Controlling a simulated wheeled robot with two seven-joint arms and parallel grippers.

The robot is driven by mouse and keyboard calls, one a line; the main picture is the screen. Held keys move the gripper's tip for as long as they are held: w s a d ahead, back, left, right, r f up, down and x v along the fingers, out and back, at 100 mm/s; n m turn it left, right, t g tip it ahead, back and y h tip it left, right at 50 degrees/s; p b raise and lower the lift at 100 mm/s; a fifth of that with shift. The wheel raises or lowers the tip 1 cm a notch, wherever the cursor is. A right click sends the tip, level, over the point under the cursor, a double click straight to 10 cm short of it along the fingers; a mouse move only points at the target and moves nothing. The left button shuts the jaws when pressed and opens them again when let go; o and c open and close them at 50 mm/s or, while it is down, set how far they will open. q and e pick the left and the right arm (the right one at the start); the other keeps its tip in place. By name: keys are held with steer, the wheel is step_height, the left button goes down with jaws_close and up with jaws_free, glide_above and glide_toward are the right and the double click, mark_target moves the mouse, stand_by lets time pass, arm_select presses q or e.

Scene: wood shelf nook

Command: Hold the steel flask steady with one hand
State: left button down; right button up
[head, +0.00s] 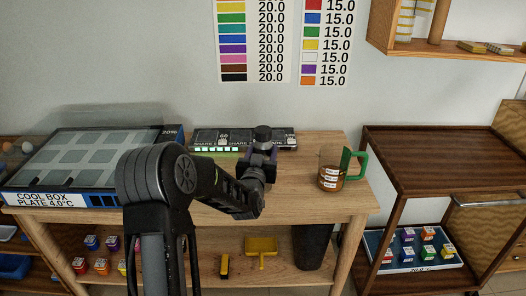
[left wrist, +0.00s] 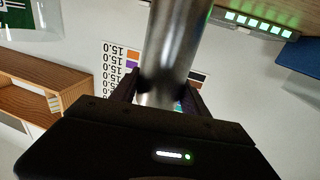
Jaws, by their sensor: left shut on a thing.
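The steel flask (left wrist: 178,45) is a shiny metal cylinder running between the fingers of my left gripper (left wrist: 165,95) in the left wrist view. In the head view its dark cap (head: 262,133) shows above my left gripper (head: 261,162), over the wooden table. The gripper is shut around the flask's body. Most of the flask is hidden behind the gripper and wrist in the head view, so I cannot tell whether its base touches the table. My right gripper is in neither view.
A cool box plate (head: 60,200) lies on the table's left. A dark panel with lit keys (head: 215,150) sits behind the flask. A clear mug with amber contents (head: 330,178) and a green handle stands to the right. Bare tabletop (head: 300,205) lies between flask and mug.

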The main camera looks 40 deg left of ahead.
arm_select(q)
steer(key=c, duration=0.6)
jaws_free()
steer(key=shift+o, duration=0.2)
steer(key=shift+r, duration=0.1)
steer(key=b+v, duration=0.1)
steer(key=v, duration=1.1)
